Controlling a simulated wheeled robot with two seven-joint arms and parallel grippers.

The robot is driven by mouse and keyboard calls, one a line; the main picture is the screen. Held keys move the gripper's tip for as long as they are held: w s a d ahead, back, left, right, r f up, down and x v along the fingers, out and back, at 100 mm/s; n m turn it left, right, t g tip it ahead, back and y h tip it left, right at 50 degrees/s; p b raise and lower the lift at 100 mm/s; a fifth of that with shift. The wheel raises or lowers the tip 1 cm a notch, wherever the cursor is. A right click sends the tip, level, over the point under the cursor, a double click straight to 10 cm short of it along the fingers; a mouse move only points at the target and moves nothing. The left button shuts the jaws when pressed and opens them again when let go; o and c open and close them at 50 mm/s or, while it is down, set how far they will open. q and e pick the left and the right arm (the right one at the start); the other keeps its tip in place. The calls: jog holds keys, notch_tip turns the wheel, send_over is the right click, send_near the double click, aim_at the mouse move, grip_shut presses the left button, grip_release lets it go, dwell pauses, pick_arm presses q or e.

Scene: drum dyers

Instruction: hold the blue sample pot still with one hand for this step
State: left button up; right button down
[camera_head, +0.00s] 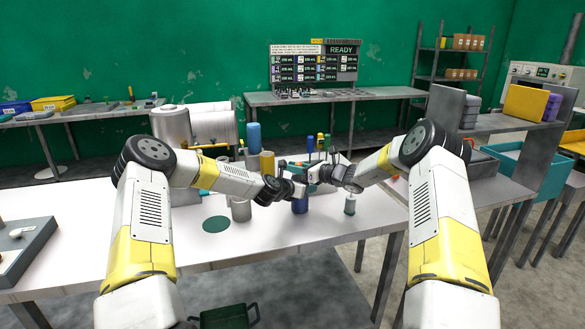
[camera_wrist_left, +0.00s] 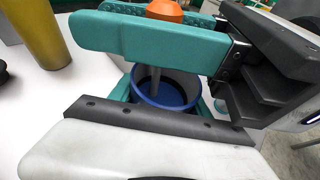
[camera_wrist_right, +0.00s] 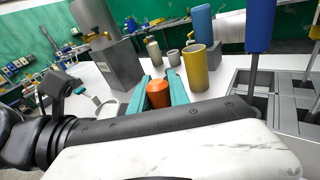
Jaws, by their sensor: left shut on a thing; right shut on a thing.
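The blue sample pot (camera_head: 299,206) stands upright on the white table in the head view. In the left wrist view the pot's open blue rim (camera_wrist_left: 165,95) lies between the teal fingers of my left gripper (camera_wrist_left: 118,68), which is shut on the pot. A grey rod with an orange handle (camera_wrist_left: 164,11) stands in the pot. In the right wrist view my right gripper (camera_wrist_right: 157,86) is shut on that orange handle (camera_wrist_right: 158,97), above the pot. The fingers partly hide the pot, and its lower inside is in shade.
A yellow cylinder (camera_head: 266,162) and a blue one (camera_head: 253,136) stand behind the grippers. A small bottle (camera_head: 350,205) stands to the right, near the table's edge. A green disc (camera_head: 216,224) lies on the clear table front. A grey tray (camera_head: 22,252) is at far left.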

jog(key=shift+r, duration=0.15)
jog(key=shift+r, duration=2.1)
notch_tip(320, 180, down, 4)
jog(key=shift+f, duration=0.25)
dwell(0.5)
jog(key=c, duration=1.9)
grip_release()
grip_shut()
